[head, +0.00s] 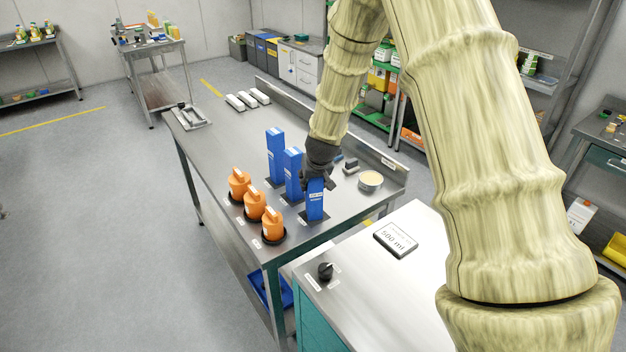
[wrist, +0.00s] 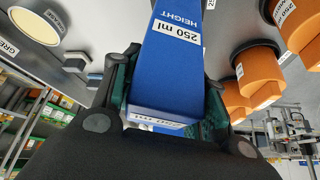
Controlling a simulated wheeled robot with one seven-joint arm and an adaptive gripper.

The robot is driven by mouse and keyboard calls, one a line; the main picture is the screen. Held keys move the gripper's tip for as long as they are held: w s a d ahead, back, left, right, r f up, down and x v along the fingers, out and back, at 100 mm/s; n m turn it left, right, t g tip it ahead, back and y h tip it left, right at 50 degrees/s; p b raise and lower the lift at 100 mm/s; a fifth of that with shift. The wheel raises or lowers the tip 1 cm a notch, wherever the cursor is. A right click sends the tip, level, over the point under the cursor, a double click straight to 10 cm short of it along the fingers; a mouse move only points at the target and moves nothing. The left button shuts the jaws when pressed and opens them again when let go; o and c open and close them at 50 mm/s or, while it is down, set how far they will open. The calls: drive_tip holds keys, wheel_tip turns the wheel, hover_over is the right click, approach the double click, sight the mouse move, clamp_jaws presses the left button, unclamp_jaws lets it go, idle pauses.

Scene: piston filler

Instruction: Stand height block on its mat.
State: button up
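The blue height block (head: 316,202), marked 250 ml, looks upright over a dark mat (head: 314,217) at the front end of the row of blue blocks. I see no clear gap under it. My gripper (head: 318,182) comes down on it from above. In the wrist view the height block (wrist: 172,70) lies between the two fingers of my gripper (wrist: 172,75), with its labelled end toward the palm. The fingers lie against both sides, with no clear gap. The block's foot is out of the wrist view.
Two taller blue blocks (head: 275,156) (head: 292,172) stand close behind. Orange knobbed parts (head: 273,226) stand to the left. A round tin (head: 370,181) and a small dark-topped block (head: 351,166) lie to the right.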

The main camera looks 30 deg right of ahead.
drive_tip(key=o, duration=0.4)
drive_tip(key=shift+d, duration=0.1)
drive_tip(key=shift+c, duration=0.2)
drive_tip(key=shift+r, duration=0.2)
drive_tip(key=b+v, duration=0.2)
drive_tip(key=v, duration=1)
